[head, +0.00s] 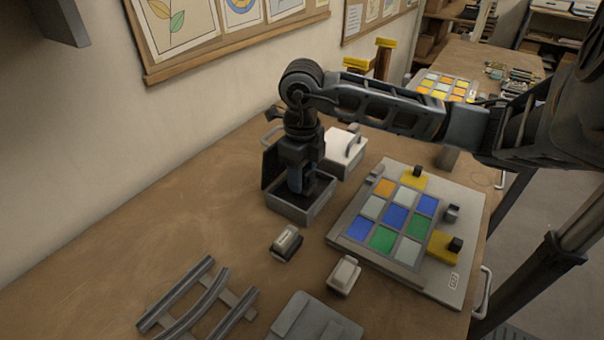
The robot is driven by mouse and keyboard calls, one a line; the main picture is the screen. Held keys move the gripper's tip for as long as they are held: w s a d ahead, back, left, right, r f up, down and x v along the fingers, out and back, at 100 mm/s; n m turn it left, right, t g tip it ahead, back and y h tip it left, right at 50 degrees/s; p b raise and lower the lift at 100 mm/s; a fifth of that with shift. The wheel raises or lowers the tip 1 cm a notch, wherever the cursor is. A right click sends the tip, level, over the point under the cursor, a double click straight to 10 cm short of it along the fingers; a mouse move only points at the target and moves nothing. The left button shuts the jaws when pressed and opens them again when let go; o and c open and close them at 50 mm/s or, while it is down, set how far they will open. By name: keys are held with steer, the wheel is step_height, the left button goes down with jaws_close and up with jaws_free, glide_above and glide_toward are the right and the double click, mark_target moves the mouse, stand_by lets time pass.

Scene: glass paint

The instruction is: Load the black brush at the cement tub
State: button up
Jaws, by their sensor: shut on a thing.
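The cement tub (305,218) is a grey open box with a dark inside, standing on the wooden table near the middle of the head view. My gripper (296,172) points straight down over the tub. It is shut on the black brush, whose narrow dark-blue part (295,181) shows below the jaws and reaches down into the tub. The brush's lower end is hidden in the tub, so I cannot tell whether it touches the cement.
A white-topped container (340,148) stands right behind the tub. A board (463,235) with coloured glass squares lies to the right. Two small blocks (286,243) (344,275) and a metal rack (200,305) lie in front. The table's left part is clear.

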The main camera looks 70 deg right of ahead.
steer(key=shift+f+b, duration=0.5)
steer(key=shift+b, duration=0.3)
stand_by(2.3)
steer(key=shift+r+p, duration=0.9)
steer(key=shift+r, duration=2.7)
